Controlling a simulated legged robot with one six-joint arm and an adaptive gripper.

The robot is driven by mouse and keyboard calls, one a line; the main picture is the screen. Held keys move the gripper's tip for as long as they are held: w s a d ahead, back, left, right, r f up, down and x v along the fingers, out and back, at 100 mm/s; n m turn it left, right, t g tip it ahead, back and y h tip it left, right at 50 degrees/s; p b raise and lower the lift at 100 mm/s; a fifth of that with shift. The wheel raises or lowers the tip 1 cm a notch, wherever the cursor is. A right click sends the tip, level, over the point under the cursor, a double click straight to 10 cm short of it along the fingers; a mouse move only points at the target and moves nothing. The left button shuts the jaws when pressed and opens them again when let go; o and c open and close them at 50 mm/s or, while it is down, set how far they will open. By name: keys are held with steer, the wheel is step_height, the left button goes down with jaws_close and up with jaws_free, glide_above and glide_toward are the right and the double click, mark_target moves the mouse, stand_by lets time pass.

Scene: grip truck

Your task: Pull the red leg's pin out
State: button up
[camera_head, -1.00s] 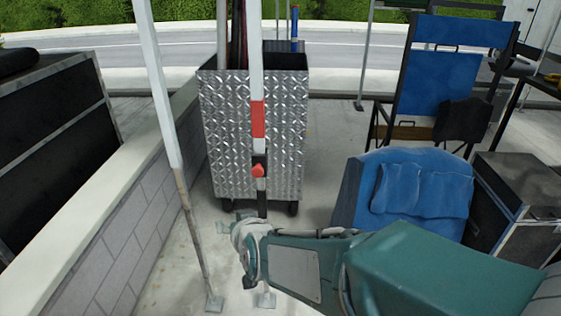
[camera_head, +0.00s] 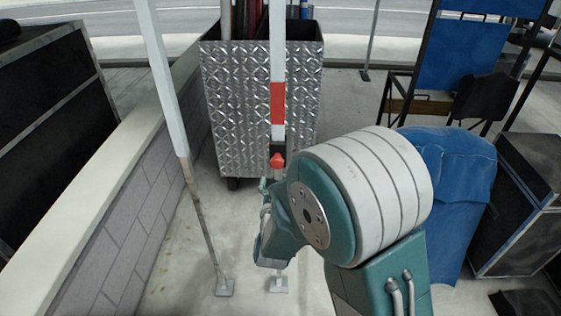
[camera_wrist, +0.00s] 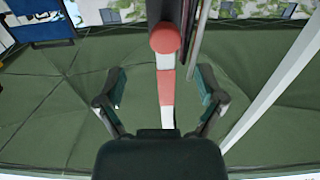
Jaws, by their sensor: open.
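The red leg, a white pole with a red band (camera_head: 277,103), stands upright in front of the metal-plated cart. Its red pin knob (camera_head: 277,160) sits on a black collar just below the band. In the wrist view, the knob (camera_wrist: 164,38) appears round at top centre, with the red-and-white pole below it. My gripper (camera_wrist: 162,72) is open and empty, one finger on each side of the pole in that view. The knob lies above the fingertips there, not between them. In the head view my arm largely hides the gripper, below the knob.
The diamond-plate cart (camera_head: 232,100) stands behind the leg. A second white pole (camera_head: 160,80) slants down at left beside a low block wall (camera_head: 110,215). A blue-covered seat (camera_head: 460,165) and a black case (camera_head: 535,195) are at right.

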mark_target(276, 165)
steer(key=w, duration=0.4)
steer(key=w+a, duration=0.1)
steer(key=w, duration=0.1)
steer(key=shift+w+f, duration=0.1)
steer(key=shift+w, duration=0.3)
steer(key=shift+w+d, duration=0.2)
steer(key=shift+w, duration=0.1)
steer(key=shift+d, duration=0.1)
jaws_close()
steer(key=shift+s, duration=0.1)
